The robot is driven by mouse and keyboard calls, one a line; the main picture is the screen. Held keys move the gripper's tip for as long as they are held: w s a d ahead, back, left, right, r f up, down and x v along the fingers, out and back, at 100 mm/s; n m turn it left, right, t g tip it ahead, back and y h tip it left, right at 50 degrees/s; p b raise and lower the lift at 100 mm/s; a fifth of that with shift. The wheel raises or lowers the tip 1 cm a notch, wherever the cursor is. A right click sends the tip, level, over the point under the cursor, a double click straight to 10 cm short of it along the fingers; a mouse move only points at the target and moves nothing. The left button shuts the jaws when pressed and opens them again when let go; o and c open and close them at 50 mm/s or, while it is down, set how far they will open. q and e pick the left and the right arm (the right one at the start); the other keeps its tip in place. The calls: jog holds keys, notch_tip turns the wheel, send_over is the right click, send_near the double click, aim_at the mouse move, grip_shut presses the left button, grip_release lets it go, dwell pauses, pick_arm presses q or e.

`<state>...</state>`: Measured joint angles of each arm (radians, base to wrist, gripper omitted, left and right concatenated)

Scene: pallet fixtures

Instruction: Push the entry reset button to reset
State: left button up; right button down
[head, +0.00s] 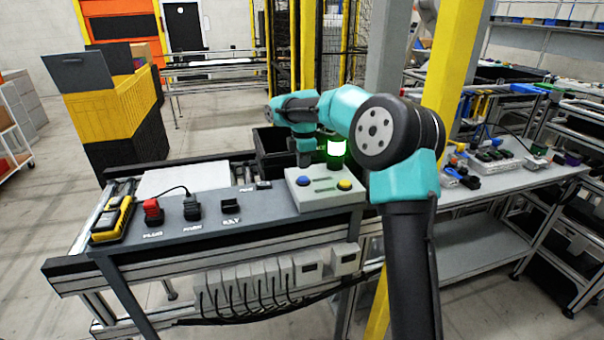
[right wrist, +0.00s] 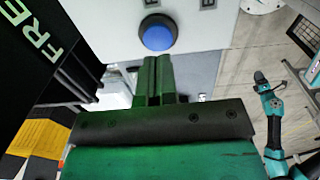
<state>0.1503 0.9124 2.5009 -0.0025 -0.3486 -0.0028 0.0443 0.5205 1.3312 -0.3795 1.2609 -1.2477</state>
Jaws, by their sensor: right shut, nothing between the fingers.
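The grey control box (head: 322,203) on the table has a blue button (head: 303,181) on its left and a yellow button (head: 345,184) on its right. I cannot read which is labelled entry reset. My right gripper (head: 304,160) points down above the blue button, shut and empty. In the right wrist view, the shut green-lit fingers (right wrist: 154,62) lie just below the blue button (right wrist: 157,33) in the picture; I cannot tell whether they touch it. A small teal arm (right wrist: 272,110), apparently my left one, shows there, its gripper too small to read.
Black and red plugs (head: 152,209) and a yellow handheld device (head: 112,218) lie to the left on the table. A black bin (head: 272,150) is behind. A yellow post (head: 452,60) rises at the right.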

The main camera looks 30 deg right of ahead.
notch_tip(320, 180, up, 9)
dwell(0.3)
jog(key=shift+s, duration=0.1)
dwell(0.4)
jog(key=m+g+y, duration=0.1)
jog(key=m+y, duration=0.2)
send_over(303, 179)
jog(key=s+a, duration=0.4)
jog(key=s, duration=0.1)
jog(key=f, duration=0.7)
jog(key=shift+w+f, duration=0.25)
jog(key=shift+f, duration=0.15)
jog(key=s+a+f+m+g+y, duration=0.2)
jog(key=s+a+f+m+y, duration=0.3)
jog(key=s+a+f+m, duration=0.45)
jog(key=s+a+f+m+t+h, duration=0.1)
jog(key=s+f, duration=0.2)
jog(key=f, duration=0.8)
jog(key=s+a+f+m+h, duration=0.1)
jog(key=s+f+h, duration=0.15)
jog(key=f, duration=0.85)
jog(key=s+a+f+m+t, duration=0.2)
jog(key=s+a+f, duration=0.1)
jog(key=s+f, duration=0.8)
jog(key=shift+s+a+f, duration=0.25)
jog(key=shift+a+f, duration=0.15)
jog(key=shift+f, duration=0.55)
jog(key=shift+h, duration=0.25)
